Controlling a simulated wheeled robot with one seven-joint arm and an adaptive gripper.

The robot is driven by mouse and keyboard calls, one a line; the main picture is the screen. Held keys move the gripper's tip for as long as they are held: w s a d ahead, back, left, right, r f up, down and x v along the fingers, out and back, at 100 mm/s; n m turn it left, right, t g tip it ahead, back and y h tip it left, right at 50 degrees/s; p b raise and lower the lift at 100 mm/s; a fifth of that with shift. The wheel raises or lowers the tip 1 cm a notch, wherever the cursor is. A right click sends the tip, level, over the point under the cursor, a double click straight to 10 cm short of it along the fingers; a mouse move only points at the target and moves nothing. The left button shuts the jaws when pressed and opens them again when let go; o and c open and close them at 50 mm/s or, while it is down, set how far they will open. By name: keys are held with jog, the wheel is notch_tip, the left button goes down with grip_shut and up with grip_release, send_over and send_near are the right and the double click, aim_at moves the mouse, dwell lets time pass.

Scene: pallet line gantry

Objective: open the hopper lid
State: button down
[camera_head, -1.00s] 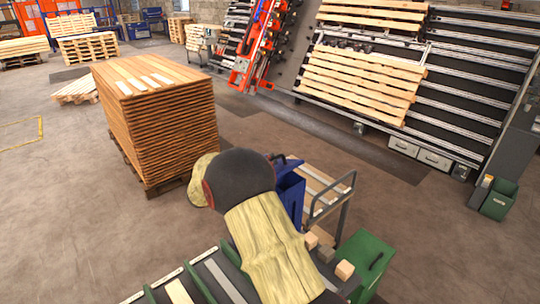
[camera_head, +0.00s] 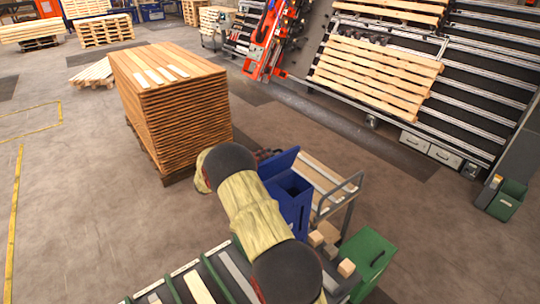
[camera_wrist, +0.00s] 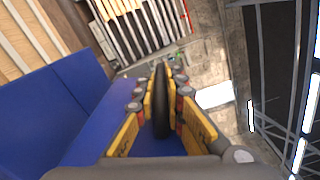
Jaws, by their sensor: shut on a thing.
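The blue hopper (camera_head: 293,196) stands in the middle of the head view, beside a cart. Its blue lid (camera_head: 279,163) is raised and steeply tilted, and the dark opening shows. My gripper (camera_head: 268,154) is at the lid's far left side, mostly hidden by my arm. In the wrist view my gripper (camera_wrist: 160,92) has its yellow fingers on both sides of a black bar handle (camera_wrist: 161,112), shut on it. The blue lid (camera_wrist: 95,115) shows beneath and left of the handle.
A tall stack of wooden boards (camera_head: 178,110) stands close left of my arm. A cart with a grey rail (camera_head: 338,197) is right of the hopper. A green box (camera_head: 369,258) and small wooden blocks (camera_head: 328,232) are in front.

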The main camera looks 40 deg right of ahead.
jog(key=shift+w+d+f+n, duration=0.15)
jog(key=shift+w+n, duration=0.1)
jog(key=shift+w, duration=0.35)
jog(key=shift+w+a+f+n, duration=0.15)
jog(key=shift+w+n, duration=0.15)
jog(key=shift+w, duration=0.25)
jog(key=shift+w+d+f+n, duration=0.15)
jog(key=shift+w+n, duration=0.1)
jog(key=shift+w, duration=0.35)
jog(key=c, duration=1.9)
grip_release()
jog(key=shift+w+f, duration=0.1)
jog(key=shift+f, duration=0.05)
jog(key=shift+o, duration=0.3)
jog(key=w+a, duration=0.1)
jog(key=a, duration=1.1)
